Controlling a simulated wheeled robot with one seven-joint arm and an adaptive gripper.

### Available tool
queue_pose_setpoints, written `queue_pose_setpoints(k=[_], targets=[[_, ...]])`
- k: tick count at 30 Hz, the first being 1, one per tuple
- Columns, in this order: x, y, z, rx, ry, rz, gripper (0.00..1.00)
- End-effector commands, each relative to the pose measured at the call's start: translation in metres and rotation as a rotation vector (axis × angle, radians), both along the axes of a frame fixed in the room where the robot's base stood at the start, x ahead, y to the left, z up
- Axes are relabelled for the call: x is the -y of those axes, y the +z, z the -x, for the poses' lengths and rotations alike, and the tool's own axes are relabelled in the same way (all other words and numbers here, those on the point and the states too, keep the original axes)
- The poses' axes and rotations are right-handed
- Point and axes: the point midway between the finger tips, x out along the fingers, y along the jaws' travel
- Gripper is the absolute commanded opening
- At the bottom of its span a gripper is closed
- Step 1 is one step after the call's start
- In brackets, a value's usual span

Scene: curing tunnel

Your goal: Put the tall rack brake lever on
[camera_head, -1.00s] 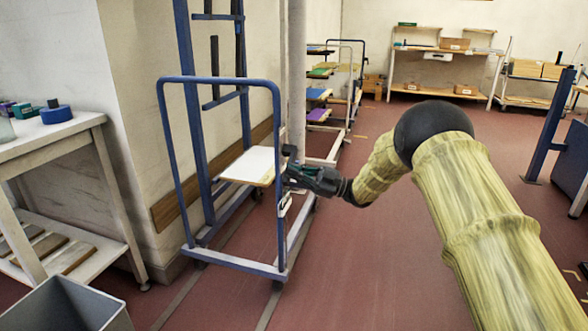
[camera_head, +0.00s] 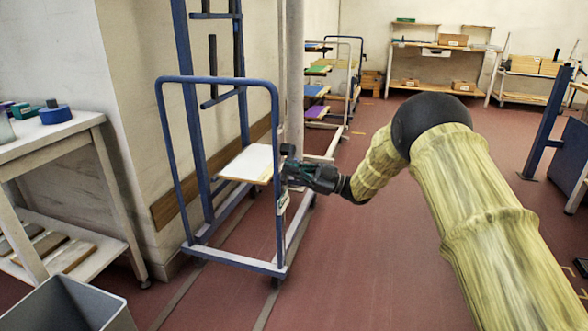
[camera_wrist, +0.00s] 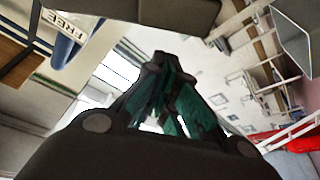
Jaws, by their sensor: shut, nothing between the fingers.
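The tall rack (camera_head: 277,110) is a blue tube frame on a wheeled base, standing left of centre in the head view. A white-topped board (camera_head: 249,163) sits on it at mid height. My gripper (camera_head: 287,168) is at its near right post, beside the board's right edge, shut and empty. A small pale plate (camera_head: 282,204) is on the post just below the gripper. In the wrist view the shut fingers (camera_wrist: 165,62) point up the picture, and a white label reading FREE (camera_wrist: 68,29) lies at upper left by a blue tube. I cannot make out the brake lever itself.
A white workbench (camera_head: 62,130) with small items stands at the left, and a grey bin (camera_head: 75,308) is at the lower left. More racks with coloured boards (camera_head: 316,90) stand behind. The red floor (camera_head: 345,255) right of the rack is clear.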

Motion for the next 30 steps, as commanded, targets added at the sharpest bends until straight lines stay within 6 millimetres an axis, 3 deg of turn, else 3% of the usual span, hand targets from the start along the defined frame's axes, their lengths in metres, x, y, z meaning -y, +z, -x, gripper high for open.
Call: queue_pose_setpoints(k=[1,3,12,18,30], targets=[[-0.003,0.014,0.003,0.002,0.003,0.0,0.0],[-0.007,0.022,0.008,0.002,0.006,0.0,0.0],[0.056,0.001,0.008,0.001,-0.004,-0.001,0.0],[0.083,-0.008,0.009,0.001,-0.002,-0.001,0.0],[0.095,-0.012,0.009,0.002,0.0,-0.002,0.0]])
